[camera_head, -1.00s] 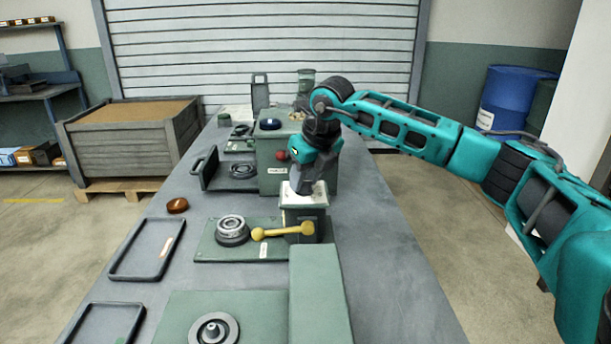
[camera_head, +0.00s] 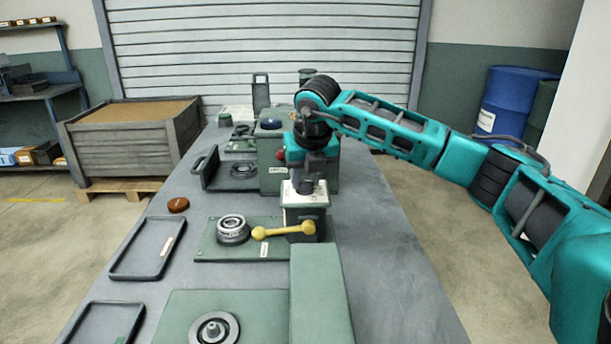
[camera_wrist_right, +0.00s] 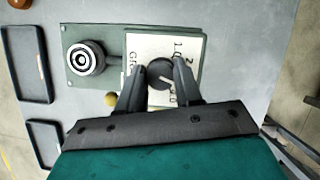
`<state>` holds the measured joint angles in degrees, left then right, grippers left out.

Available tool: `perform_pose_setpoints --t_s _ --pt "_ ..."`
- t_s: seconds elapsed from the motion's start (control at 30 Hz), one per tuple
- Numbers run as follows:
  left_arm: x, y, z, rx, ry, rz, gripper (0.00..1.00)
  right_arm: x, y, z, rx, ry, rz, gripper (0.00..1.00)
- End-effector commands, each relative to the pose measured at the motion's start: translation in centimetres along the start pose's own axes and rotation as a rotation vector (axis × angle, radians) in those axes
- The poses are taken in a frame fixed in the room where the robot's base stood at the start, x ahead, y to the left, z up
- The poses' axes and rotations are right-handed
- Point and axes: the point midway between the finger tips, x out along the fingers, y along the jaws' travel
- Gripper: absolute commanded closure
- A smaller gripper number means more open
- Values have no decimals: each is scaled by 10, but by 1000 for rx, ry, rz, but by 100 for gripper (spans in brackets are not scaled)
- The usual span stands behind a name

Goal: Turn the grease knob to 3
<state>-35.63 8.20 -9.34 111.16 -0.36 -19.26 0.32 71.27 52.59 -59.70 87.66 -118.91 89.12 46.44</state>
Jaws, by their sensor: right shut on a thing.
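The grease knob (camera_wrist_right: 159,73) is a dark round knob on a white dial plate (camera_wrist_right: 141,46) with printed numbers, of which 2, 1 and 0 can be made out. Part of the lettering is covered by my fingers. My right gripper (camera_wrist_right: 160,76) is shut on the knob, one finger on each side. In the head view the right gripper (camera_head: 306,187) points down onto the white top of a green box (camera_head: 304,214). I cannot tell clearly which number the knob points to. My left gripper is not in view.
A yellow lever (camera_head: 284,231) sticks out left of the box, beside a ring-shaped metal part (camera_head: 233,229) on a green plate. A green block (camera_head: 320,295) stands in front. Behind is another green machine box (camera_head: 275,180) with a red button. Black trays (camera_head: 117,277) lie at left.

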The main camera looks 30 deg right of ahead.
Motion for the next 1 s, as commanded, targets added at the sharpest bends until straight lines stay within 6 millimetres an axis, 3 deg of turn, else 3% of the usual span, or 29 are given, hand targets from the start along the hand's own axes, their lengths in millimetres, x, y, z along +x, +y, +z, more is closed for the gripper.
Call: perform_pose_setpoints --t_s 0.17,0.2,0.43,0.77,1.0 --pt "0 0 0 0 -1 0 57 -1 0 0 0 0 0 96" --pt "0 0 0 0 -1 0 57 0 0 0 0 0 1 62" --pt "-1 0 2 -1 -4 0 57 0 0 0 -1 0 1 40" --pt "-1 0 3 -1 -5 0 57 -6 0 1 -1 -2 2 40" --pt "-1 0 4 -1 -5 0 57 -50 0 1 -1 -6 3 40"
